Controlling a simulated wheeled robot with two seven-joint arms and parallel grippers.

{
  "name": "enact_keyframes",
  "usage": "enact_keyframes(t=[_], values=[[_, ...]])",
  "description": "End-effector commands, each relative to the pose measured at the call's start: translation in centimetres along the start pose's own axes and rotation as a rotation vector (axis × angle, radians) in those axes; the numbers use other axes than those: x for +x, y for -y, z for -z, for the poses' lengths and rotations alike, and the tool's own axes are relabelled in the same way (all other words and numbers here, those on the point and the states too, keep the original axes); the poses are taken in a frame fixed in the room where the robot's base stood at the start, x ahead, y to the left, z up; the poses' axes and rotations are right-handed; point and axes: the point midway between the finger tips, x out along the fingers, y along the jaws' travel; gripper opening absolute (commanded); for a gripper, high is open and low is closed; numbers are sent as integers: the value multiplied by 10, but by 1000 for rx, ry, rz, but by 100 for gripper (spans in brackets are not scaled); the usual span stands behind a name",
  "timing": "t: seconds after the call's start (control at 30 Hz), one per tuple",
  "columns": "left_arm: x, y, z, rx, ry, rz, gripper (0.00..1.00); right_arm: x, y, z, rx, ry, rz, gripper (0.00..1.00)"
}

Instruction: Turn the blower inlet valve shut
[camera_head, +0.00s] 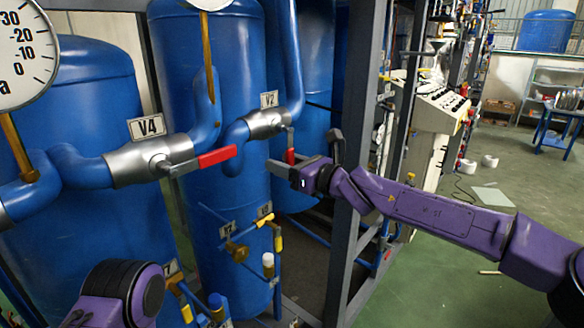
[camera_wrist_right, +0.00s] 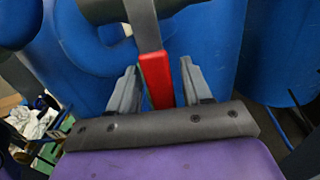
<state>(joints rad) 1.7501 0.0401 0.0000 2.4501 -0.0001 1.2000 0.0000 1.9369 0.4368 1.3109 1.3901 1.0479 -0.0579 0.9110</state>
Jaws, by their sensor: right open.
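The valve labelled V2 (camera_head: 268,122) is a silver body on a blue pipe, with a lever that hangs down to a red grip (camera_head: 290,156). My right gripper (camera_head: 284,166) is at this red grip. In the right wrist view the red grip (camera_wrist_right: 156,78) stands between the two open fingers of my right gripper (camera_wrist_right: 160,85), with a gap visible on the right side. The valve labelled V4 (camera_head: 135,162) has a red-gripped lever (camera_head: 217,156) pointing right, roughly along its pipe. No label naming the blower inlet is readable. My left gripper is out of view; only part of my left arm shows.
Large blue tanks (camera_head: 205,80) stand behind the valves. A grey frame post (camera_head: 352,235) rises close by my right arm. Smaller yellow-handled valves (camera_head: 265,220) sit lower down. A pressure gauge (camera_head: 25,50) is at the upper left. Green floor (camera_head: 470,240) is open at the right.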

Motion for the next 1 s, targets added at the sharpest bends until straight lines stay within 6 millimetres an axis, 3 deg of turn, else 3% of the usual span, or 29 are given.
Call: enact_keyframes(t=[0.2,0.43,0.6,1.0], values=[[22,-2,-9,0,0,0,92,-48,1,4,-2,3,2,49],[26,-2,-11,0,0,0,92,-92,0,2,-1,-1,1,49],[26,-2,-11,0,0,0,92,-100,-1,1,2,-1,-1,49],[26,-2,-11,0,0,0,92,-97,-3,1,1,-2,-7,49]])
